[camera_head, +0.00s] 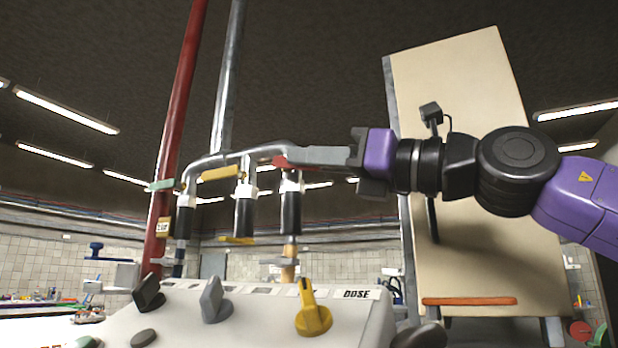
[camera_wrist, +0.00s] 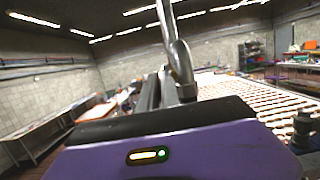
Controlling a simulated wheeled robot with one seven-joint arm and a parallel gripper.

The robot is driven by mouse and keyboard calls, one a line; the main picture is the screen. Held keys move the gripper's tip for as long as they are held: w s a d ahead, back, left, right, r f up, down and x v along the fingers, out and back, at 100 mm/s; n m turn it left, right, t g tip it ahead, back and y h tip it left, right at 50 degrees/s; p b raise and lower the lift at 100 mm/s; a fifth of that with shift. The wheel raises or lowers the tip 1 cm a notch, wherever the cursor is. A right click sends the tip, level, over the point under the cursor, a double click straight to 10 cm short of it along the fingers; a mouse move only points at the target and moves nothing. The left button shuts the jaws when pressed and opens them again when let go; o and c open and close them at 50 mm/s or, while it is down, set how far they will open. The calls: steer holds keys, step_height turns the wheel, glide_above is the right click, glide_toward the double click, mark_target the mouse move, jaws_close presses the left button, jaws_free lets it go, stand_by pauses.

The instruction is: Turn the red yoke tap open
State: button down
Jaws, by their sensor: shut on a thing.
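The red yoke tap (camera_head: 279,161) shows as a small red handle on the right end of the curved grey pipe (camera_head: 240,155), above the rightmost black nozzle (camera_head: 291,212). My gripper (camera_head: 297,158) reaches in from the right with its grey fingers level and is shut on the red tap. The fingers hide most of the handle, so its exact angle is unclear. In the wrist view my gripper's fingers (camera_wrist: 164,92) meet the grey pipe (camera_wrist: 180,62); the red handle cannot be made out there.
Below stands a pale console with a yellow knob (camera_head: 313,313), a grey knob (camera_head: 214,302) and a black knob (camera_head: 148,295). A tall beige panel (camera_head: 480,180) stands behind my arm.

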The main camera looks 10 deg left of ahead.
steer(key=shift+a+f+y+b, duration=0.1)
steer(key=shift+f+y+b, duration=0.4)
steer(key=shift+b, duration=0.7)
steer(key=shift+r+t+y, duration=0.1)
steer(key=shift+t+y, duration=0.2)
steer(key=c, duration=1.6)
jaws_free()
steer(key=b+v, duration=0.2)
steer(key=v, duration=0.4)
steer(key=shift+d, duration=0.25)
steer(key=shift+s+d+f, duration=0.25)
steer(key=shift+d+f, duration=0.1)
steer(key=shift+d, duration=0.25)
